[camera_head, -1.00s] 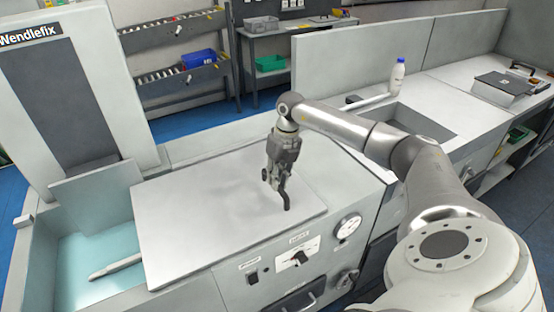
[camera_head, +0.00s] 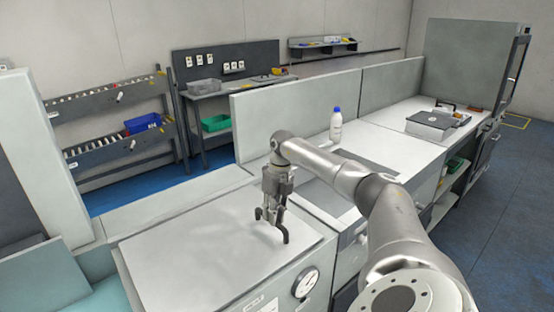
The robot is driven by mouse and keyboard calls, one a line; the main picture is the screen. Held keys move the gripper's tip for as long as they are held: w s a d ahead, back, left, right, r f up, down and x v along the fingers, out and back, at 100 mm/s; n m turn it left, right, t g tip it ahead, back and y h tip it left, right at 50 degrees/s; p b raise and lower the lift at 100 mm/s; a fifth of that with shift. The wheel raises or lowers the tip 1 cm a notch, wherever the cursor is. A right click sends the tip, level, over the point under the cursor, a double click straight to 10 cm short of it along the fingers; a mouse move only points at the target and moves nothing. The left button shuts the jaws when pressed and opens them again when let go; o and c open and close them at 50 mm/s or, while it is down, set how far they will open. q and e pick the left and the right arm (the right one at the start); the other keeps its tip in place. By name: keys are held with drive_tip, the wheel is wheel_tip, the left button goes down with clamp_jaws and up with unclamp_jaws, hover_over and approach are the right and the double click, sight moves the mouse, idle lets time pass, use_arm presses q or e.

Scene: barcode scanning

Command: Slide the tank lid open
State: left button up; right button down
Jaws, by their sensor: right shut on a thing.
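The tank lid (camera_head: 205,262) is a flat grey-white plate lying over the tank. Left of it, part of the tank is uncovered and pale blue-green liquid (camera_head: 105,300) shows at the bottom left. My right gripper (camera_head: 272,228) points down at the lid's right part, near its far right corner. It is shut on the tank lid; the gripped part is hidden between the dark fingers. My left gripper is not in view.
A round gauge (camera_head: 306,283) sits on the tank's front. To the right, a long bench holds a white bottle with a blue cap (camera_head: 336,124) and a grey box (camera_head: 431,125). A low partition (camera_head: 300,122) stands behind.

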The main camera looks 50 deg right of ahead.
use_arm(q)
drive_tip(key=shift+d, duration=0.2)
use_arm(e)
drive_tip(key=c, duration=1.4)
unclamp_jaws()
drive_tip(key=shift+d+r, duration=0.15)
drive_tip(key=shift+r, duration=0.45)
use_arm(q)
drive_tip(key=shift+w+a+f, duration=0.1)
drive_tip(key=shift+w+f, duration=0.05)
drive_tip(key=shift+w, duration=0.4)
use_arm(e)
drive_tip(key=r, duration=0.3)
drive_tip(key=d+r, duration=0.1)
drive_tip(key=r, duration=0.3)
drive_tip(key=s+r, duration=0.1)
drive_tip(key=r, duration=0.2)
drive_tip(key=shift+d+r, duration=0.2)
drive_tip(key=shift+r, duration=0.2)
